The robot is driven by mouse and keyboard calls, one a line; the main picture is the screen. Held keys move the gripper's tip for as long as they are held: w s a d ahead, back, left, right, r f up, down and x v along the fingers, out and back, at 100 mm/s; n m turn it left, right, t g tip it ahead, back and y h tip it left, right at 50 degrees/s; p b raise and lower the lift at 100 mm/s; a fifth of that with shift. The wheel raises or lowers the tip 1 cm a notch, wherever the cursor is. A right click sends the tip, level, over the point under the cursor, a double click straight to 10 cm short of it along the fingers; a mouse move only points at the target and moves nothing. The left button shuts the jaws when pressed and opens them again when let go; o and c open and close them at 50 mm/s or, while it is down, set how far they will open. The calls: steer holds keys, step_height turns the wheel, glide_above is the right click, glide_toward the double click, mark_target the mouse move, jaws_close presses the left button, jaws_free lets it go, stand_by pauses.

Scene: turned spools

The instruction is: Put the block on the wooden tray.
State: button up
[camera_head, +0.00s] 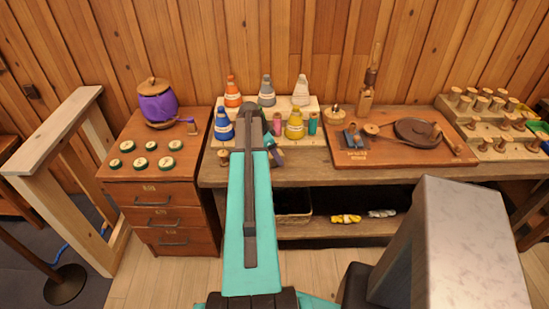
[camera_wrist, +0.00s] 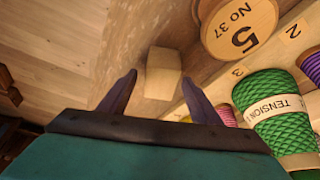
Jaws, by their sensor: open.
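A pale wooden block (camera_wrist: 163,72) lies on the workbench in the wrist view, just beyond and between my fingertips. My gripper (camera_wrist: 160,92) is open, with one dark finger on each side of the block's near end; I cannot tell whether either touches it. In the head view my gripper (camera_head: 270,143) is over the front left of the bench, and the block is hidden by my arm. A reddish-brown wooden board that looks like the tray (camera_head: 392,156) lies on the bench to the right, holding a dark round disc and small wooden parts.
Thread cones on a pale rack (camera_head: 283,104) stand close behind my gripper. A round wooden piece marked 5 (camera_wrist: 240,26) and a green cone (camera_wrist: 270,105) are near the block. A peg rack (camera_head: 490,120) stands right of the board. A drawer cabinet (camera_head: 163,190) is at left.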

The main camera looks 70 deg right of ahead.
steer(key=shift+d+f, duration=0.1)
steer(key=shift+f, duration=0.15)
stand_by(0.4)
steer(key=c, duration=1.3)
steer(key=shift+r, duration=0.2)
steer(key=shift+r+b, duration=0.85)
steer(key=shift+r, duration=0.65)
steer(key=s+a+b, duration=0.1)
steer(key=s+a, duration=0.1)
steer(key=a, duration=0.2)
steer(key=s+a+b, duration=0.1)
steer(key=a+b, duration=0.1)
steer(key=a, duration=0.2)
steer(key=s+a+r+b, duration=0.1)
steer(key=s+a+b, duration=0.1)
steer(key=a, duration=0.2)
steer(key=shift+s+a, duration=0.1)
steer(key=shift+s, duration=0.2)
steer(key=shift+b, duration=0.55)
